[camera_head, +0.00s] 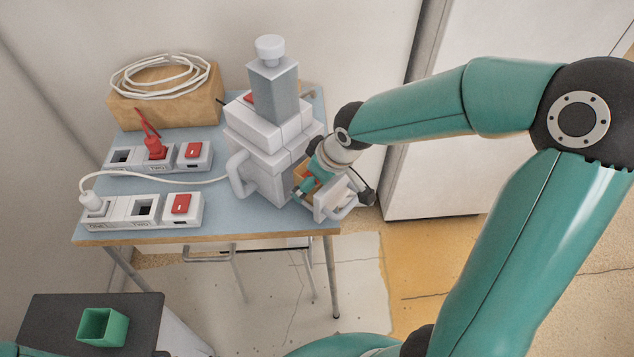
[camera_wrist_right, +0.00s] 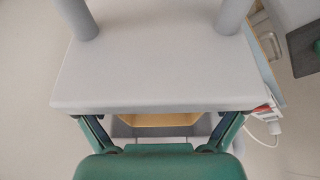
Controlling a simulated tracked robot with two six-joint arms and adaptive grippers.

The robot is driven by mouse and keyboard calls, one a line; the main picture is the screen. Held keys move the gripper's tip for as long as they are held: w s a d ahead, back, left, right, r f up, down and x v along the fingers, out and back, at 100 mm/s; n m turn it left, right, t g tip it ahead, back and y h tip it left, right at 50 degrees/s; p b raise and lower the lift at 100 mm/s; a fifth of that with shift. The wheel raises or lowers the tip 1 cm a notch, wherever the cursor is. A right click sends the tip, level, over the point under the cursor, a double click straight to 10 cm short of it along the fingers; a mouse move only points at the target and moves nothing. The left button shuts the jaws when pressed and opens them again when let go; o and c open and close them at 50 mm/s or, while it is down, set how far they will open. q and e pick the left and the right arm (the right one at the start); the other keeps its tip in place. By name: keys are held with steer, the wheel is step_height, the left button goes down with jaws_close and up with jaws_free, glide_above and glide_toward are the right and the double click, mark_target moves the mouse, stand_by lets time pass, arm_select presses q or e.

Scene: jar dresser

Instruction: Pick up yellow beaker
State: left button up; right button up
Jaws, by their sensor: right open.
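A small drawer (camera_head: 334,205) with a pale front and handle stands open on the right side of the white dresser (camera_head: 265,170). In the right wrist view its front panel (camera_wrist_right: 155,75) fills the upper middle. A yellow-tan surface (camera_wrist_right: 155,120) shows just behind that panel; I cannot tell whether it is the yellow beaker or the drawer's inside. My right gripper (camera_wrist_right: 160,125) is open, its fingers apart at either side of the drawer behind the panel. In the head view my right gripper (camera_head: 308,188) and wrist hide much of the drawer. My left gripper is out of view.
The dresser stands on a blue table (camera_head: 210,228) with two socket strips (camera_head: 140,210), red switches and a white cable. A wooden box (camera_head: 165,103) with coiled cable is behind. A green square cup (camera_head: 103,327) sits on a dark stand. A white cabinet (camera_head: 480,120) stands right.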

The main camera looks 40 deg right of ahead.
steer(key=shift+c, duration=0.2)
steer(key=c, duration=1.3)
steer(key=shift+c, duration=0.2)
steer(key=shift+r, duration=0.15)
